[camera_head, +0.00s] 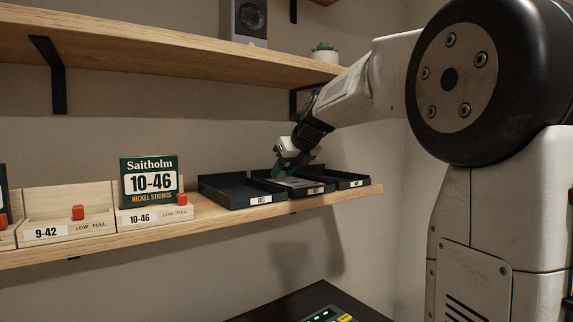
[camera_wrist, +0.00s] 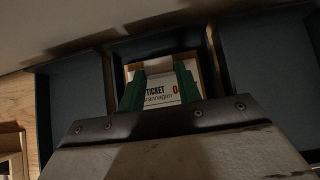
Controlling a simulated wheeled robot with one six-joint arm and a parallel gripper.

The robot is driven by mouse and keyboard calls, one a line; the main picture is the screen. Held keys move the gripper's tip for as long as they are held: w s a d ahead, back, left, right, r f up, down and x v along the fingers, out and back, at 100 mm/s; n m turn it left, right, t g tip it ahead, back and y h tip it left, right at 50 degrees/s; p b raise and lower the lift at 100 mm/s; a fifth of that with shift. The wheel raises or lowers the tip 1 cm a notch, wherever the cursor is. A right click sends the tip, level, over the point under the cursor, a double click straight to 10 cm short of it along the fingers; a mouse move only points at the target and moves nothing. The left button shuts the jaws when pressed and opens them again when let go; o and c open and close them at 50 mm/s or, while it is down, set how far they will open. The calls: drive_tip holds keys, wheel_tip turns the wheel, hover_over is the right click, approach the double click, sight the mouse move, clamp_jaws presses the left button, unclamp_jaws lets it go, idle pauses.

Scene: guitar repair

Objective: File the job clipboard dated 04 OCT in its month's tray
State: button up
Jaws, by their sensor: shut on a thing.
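The job clipboard (camera_wrist: 160,99) shows in the wrist view as a brown board with a white sheet reading "TICKET" and a partly hidden red "0". The rest of its date is covered. My gripper (camera_wrist: 158,86), with green fingers, is shut on its clip end. In the head view, my gripper (camera_head: 284,172) and the clipboard (camera_head: 305,182) are at the middle dark tray (camera_head: 318,190). The clipboard looks to lie within that tray's outline; whether it touches the floor I cannot tell. A left tray (camera_head: 225,200) and a right tray (camera_head: 350,183) flank it. Their small labels are too blurred to read surely.
The trays stand on a wooden shelf (camera_head: 150,236). To their left are wooden string bins with a green "10-46" pack (camera_head: 150,181) and red sliders (camera_head: 78,212). An upper shelf (camera_head: 170,45) runs above, with a plant (camera_head: 324,53) and a speaker-like box (camera_head: 243,22).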

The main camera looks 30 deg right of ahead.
drive_tip(key=shift+f, duration=0.1)
drive_tip(key=o, duration=1.2)
drive_tip(key=shift+c, duration=0.2)
drive_tip(key=shift+r, duration=2.5)
drive_tip(key=shift+s+d, duration=0.15)
drive_tip(key=shift+s, duration=3.35)
drive_tip(key=shift+s+d, duration=0.1)
drive_tip(key=shift+s, duration=3.4)
